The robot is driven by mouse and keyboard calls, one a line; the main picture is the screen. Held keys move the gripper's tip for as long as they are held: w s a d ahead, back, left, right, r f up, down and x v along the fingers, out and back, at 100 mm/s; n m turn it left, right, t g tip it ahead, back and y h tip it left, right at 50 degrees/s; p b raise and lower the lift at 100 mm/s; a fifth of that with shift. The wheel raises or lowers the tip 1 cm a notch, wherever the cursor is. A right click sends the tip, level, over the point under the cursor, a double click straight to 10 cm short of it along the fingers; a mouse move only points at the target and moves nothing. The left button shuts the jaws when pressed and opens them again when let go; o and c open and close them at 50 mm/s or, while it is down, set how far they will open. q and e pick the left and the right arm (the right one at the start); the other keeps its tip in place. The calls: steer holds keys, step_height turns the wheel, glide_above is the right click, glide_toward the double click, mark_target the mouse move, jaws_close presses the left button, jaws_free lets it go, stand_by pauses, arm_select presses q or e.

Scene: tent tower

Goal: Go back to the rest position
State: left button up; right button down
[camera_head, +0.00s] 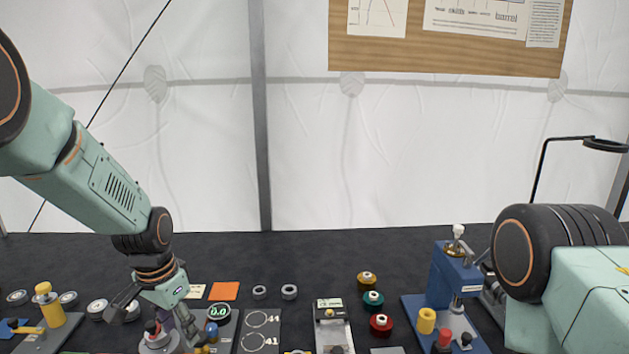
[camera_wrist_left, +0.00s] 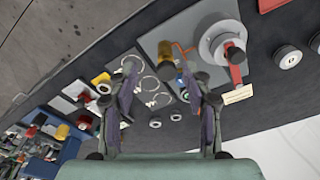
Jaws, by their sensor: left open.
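My left arm comes in from the left in the head view, with its gripper (camera_head: 182,322) low over the back part of the dark table. In the left wrist view the left gripper (camera_wrist_left: 165,75) has its two fingers spread wide with nothing between them. Behind the fingers is a grey plate with a round metal device with a red handle (camera_wrist_left: 228,52). My right arm shows at the right edge of the head view, but its gripper is out of the frame.
A blue press (camera_head: 447,275) with a yellow cup (camera_head: 426,321) stands right. Colored spools (camera_head: 373,301), a white-grey device (camera_head: 331,325), two rings (camera_head: 289,292) and an orange square (camera_head: 224,291) lie mid-table. A yellow-handled tool (camera_head: 47,300) is left. A lamp (camera_head: 604,145) rises right.

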arm_select(q)
steer(key=s+d+f+n+t+b, duration=0.15)
steer(key=s+f+b, duration=0.3)
steer(key=f, duration=0.55)
steer(key=s+f+n+t+b, duration=0.1)
steer(key=s+f+n+b, duration=0.2)
steer(key=s+f, duration=0.5)
steer(key=s+d+f+n+g+b, duration=0.1)
steer(key=s+f+g+b, duration=0.2)
steer(key=s+f+b, duration=0.7)
steer(key=s+f, duration=1)
steer(key=s, duration=0.2)
steer(key=shift+s+g+b, duration=0.2)
steer(key=shift+g+b, duration=0.1)
steer(key=shift+g, duration=0.05)
steer(key=shift+d, duration=0.1)
